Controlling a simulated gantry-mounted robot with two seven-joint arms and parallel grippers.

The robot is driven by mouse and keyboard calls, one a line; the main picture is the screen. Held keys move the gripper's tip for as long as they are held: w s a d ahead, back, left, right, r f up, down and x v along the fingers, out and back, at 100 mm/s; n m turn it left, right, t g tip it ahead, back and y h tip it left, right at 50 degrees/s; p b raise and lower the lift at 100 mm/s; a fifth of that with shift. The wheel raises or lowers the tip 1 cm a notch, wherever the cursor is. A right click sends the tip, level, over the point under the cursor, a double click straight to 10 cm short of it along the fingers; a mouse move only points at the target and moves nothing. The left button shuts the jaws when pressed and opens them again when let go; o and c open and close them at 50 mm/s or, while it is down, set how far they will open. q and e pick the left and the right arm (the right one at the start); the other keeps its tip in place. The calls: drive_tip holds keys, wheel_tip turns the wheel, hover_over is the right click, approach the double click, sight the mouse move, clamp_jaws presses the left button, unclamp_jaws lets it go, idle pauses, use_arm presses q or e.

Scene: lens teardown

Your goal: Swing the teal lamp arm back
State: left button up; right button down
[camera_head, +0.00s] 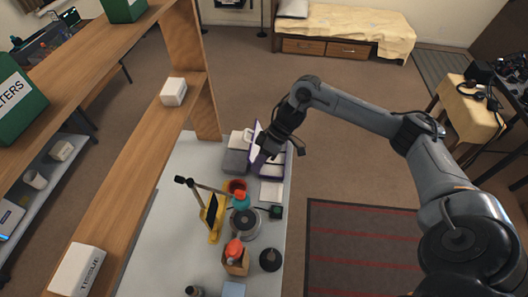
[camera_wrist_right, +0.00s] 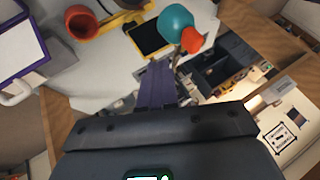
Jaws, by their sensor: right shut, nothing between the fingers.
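The teal lamp head (camera_head: 241,203) with an orange end sits over the middle of the bench in the head view. A thin arm (camera_head: 213,189) runs from it leftward to a dark post by the yellow frame (camera_head: 213,231). In the right wrist view the teal head (camera_wrist_right: 175,22) and its orange end (camera_wrist_right: 192,40) show beyond my fingertips, apart from them. My right gripper (camera_head: 264,154) is above the bench's far right part, beside the purple case (camera_head: 276,168). Its fingers, also in the wrist view (camera_wrist_right: 158,72), are shut and empty. My left gripper is not in view.
On the bench (camera_head: 174,218) are a red-orange cup (camera_head: 235,185), a dark round disc (camera_head: 244,222), a wooden holder (camera_head: 237,264) with an orange-topped item, and a grey box (camera_head: 235,161). Wooden shelves (camera_head: 134,150) stand left.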

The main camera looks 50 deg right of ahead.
drive_tip(key=a+f+p, duration=0.2)
drive_tip(key=a+f, duration=0.1)
drive_tip(key=a, duration=0.3)
drive_tip(key=shift+s, duration=0.45)
drive_tip(key=shift+r, duration=0.1)
